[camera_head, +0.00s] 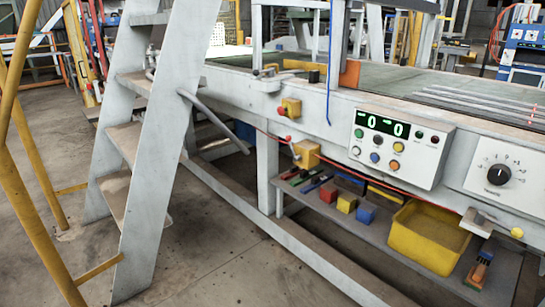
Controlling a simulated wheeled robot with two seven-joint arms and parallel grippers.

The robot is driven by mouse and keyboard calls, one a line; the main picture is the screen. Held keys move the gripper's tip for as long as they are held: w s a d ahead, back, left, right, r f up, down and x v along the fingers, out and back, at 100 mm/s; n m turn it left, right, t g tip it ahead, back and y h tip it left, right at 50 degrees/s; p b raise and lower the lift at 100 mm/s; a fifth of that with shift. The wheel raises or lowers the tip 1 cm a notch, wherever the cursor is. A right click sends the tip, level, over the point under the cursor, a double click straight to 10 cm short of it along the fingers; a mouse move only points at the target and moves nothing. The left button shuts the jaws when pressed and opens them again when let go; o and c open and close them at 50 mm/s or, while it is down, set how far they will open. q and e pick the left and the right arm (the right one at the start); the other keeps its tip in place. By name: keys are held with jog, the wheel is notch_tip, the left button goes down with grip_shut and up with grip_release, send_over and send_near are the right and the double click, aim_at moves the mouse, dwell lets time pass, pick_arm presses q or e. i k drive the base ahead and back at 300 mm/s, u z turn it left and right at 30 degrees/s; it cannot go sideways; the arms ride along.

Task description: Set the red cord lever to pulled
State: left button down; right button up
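A thin red cord (405,197) runs along the side of the grey conveyor machine, below the control panel. A yellow switch box (307,154) is fixed at the left part of the cord, by the machine's leg. A short lever with a red knob (282,140) stands off this box, tilted up and to the left. From this distance I cannot tell which position the lever is in. Neither of my grippers shows in the head view.
A grey stair frame (170,130) and yellow rails (35,170) stand at the left. A control panel (398,148) juts from the machine. A low shelf (335,200) holds coloured blocks and a yellow bin (428,238). The floor in front is clear.

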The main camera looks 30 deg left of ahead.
aim_at(288, 138)
jog(key=u, duration=0.4)
jog(key=i, duration=0.45)
jog(key=u, duration=1.05)
jog(key=i, duration=0.85)
jog(key=z, duration=0.45)
jog(key=i, duration=1)
jog(key=z, duration=1)
